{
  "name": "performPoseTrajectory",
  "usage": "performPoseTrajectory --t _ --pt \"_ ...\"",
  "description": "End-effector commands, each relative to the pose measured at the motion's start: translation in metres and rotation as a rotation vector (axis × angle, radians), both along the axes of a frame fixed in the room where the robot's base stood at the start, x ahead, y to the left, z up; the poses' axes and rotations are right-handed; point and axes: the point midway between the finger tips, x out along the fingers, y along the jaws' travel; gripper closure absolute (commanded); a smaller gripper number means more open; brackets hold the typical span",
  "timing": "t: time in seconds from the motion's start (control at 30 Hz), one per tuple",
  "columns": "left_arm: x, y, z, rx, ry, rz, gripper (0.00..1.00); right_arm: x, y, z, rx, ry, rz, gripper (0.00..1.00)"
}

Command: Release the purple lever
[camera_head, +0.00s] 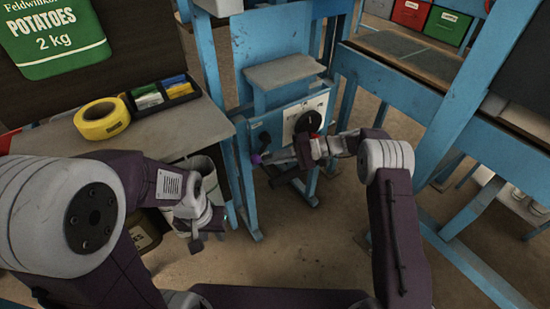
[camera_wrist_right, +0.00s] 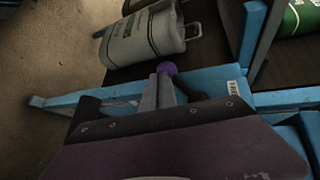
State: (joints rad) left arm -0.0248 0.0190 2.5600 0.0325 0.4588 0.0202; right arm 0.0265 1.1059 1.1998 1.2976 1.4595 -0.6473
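The purple lever (camera_head: 256,159) shows as a small purple knob at the left side of the blue machine in the head view. The knob also shows in the right wrist view (camera_wrist_right: 167,68). My right gripper (camera_head: 270,158) reaches it from the right; its narrow grey fingers (camera_wrist_right: 163,90) lie close together, with their tips at the knob. They look shut on it, and the lever's shaft is hidden. My left gripper (camera_head: 208,240) hangs at lower left, away from the lever; its fingers are too small and dark to read.
The blue machine (camera_head: 285,50) has a grey shelf and a black dial (camera_head: 308,122). A workbench (camera_head: 185,130) at left bears yellow tape (camera_head: 102,119) and a black tray. Blue frames stand at right.

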Motion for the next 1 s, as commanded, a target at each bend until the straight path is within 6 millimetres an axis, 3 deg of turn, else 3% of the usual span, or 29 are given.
performPoseTrajectory --t 0.43,1.0 --pt "0.0 0.0 -0.007 0.0 0.0 0.0 0.7 -0.011 0.014 0.006 0.333 0.245 0.002 1.0" --pt "0.0 0.0 0.003 0.0 0.0 0.0 0.7 -0.018 0.024 0.018 0.322 0.239 0.008 1.0"
